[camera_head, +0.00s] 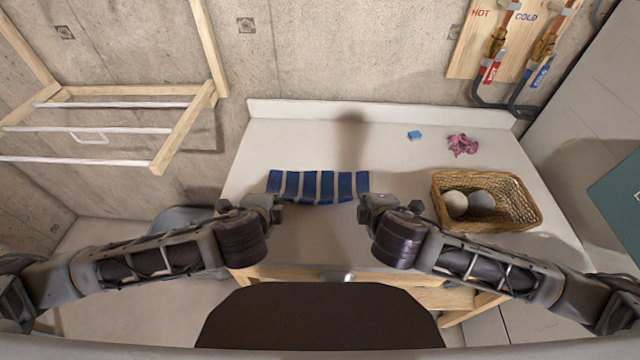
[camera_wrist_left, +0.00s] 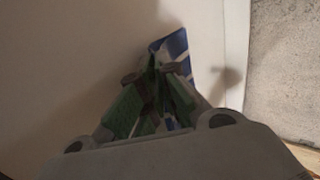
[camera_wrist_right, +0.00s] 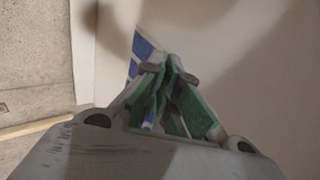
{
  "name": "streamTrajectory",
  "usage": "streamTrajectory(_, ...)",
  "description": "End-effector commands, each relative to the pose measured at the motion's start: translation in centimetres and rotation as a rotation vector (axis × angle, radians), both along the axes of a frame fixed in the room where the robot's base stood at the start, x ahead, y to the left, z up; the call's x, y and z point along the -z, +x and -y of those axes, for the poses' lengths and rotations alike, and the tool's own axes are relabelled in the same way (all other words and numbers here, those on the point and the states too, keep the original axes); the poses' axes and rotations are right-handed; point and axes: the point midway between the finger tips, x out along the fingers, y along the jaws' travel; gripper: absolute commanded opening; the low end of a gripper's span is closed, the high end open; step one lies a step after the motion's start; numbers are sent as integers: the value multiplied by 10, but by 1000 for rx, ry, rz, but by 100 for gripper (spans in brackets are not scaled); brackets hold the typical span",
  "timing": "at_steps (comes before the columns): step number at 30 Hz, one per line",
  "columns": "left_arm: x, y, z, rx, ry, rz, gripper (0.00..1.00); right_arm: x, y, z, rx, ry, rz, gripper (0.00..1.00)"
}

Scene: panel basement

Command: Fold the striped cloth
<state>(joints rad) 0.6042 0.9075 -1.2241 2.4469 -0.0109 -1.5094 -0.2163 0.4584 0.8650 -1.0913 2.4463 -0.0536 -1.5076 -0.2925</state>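The striped cloth (camera_head: 318,186), blue with pale stripes, spans between my two grippers over the front left part of the white worktop. My left gripper (camera_head: 277,206) is at its left end and my right gripper (camera_head: 364,206) at its right end. In the left wrist view the fingertips (camera_wrist_left: 155,72) are closed together on the cloth's edge (camera_wrist_left: 174,48). In the right wrist view the fingertips (camera_wrist_right: 169,70) are likewise closed on the cloth (camera_wrist_right: 142,48). The fingers partly hide both held ends.
A wicker basket (camera_head: 438,203) with two grey balls (camera_head: 456,203) stands right of my right gripper. A blue sponge (camera_head: 414,135) and a crumpled pink cloth (camera_head: 462,145) lie farther back. A wooden drying rack (camera_head: 185,130) is on the left wall. The worktop (camera_head: 300,140) behind the striped cloth is clear.

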Motion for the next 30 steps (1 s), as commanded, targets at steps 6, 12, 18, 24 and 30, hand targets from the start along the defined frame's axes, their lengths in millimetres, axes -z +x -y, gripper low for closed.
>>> streamTrajectory(6, 7, -4, 0, 2, 0, 38, 0, 6, -3, 0, 1, 1, 40, 0)
streamTrajectory(12, 7, -5, 0, 2, 0, 56, 0, 7, -5, 0, 0, 0, 57, 0)
streamTrajectory(18, 7, -5, 0, 2, 0, 59, 0, 7, -5, 0, 0, 0, 60, 0)
streamTrajectory(24, 7, -5, 0, 2, 0, 58, 16, 7, -4, 0, -1, 1, 59, 16)
streamTrajectory(30, 7, -5, 0, 2, 0, 58, 39, 7, -4, 0, -1, 2, 59, 39)
